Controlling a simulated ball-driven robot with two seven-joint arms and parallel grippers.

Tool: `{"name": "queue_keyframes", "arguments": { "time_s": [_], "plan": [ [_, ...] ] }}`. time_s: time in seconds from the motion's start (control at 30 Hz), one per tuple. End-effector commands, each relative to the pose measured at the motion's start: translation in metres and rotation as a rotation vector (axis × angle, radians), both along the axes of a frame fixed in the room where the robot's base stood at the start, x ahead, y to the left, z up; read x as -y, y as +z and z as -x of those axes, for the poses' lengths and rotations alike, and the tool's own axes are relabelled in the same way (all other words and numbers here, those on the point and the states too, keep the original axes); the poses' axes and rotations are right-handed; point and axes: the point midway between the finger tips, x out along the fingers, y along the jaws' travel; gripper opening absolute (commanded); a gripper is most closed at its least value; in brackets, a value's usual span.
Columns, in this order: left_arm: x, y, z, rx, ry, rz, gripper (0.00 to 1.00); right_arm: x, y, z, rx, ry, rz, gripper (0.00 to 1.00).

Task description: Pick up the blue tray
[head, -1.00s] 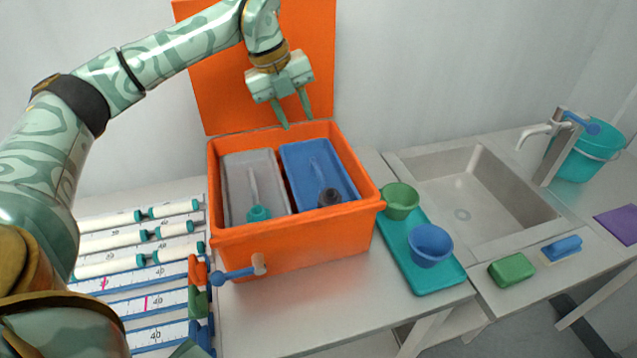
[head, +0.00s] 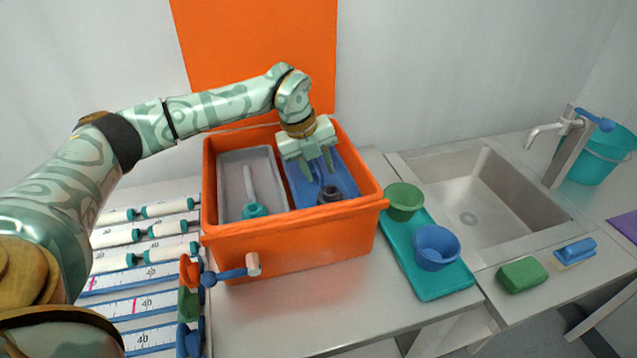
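The blue tray (head: 347,174) lies in the right half of an open orange box (head: 290,237), beside a grey tray (head: 232,183). A dark round-ended tool (head: 331,194) with a blue handle lies in the blue tray. My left gripper (head: 321,177) points down into the box over the blue tray, its fingers apart and close to the tool's handle. Nothing shows between the fingers. I cannot tell whether the fingertips touch the tray or the handle. My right gripper is not in view.
A teal tray (head: 440,287) with a green cup (head: 404,201) and a blue cup (head: 437,247) stands right of the box. The box's orange lid (head: 250,60) stands up behind. A sink (head: 480,200) is at the right. Racks with white tubes (head: 130,235) lie left.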

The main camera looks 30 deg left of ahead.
Motion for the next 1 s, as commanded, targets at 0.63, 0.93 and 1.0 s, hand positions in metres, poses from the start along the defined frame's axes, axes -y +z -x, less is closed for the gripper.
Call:
{"name": "queue_keyframes", "arguments": {
  "time_s": [0.63, 0.93, 1.0],
  "plan": [
    [0.0, 0.004, -0.001, 0.004, 0.001, 0.0, 0.0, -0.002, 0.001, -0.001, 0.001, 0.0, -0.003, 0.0],
    [0.0, 0.065, -0.001, 0.01, 0.001, 0.001, 0.0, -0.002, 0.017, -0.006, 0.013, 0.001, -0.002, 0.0],
    [0.0, 0.078, -0.001, 0.008, 0.001, 0.0, 0.0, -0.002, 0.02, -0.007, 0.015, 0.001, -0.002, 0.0]
  ]
}}
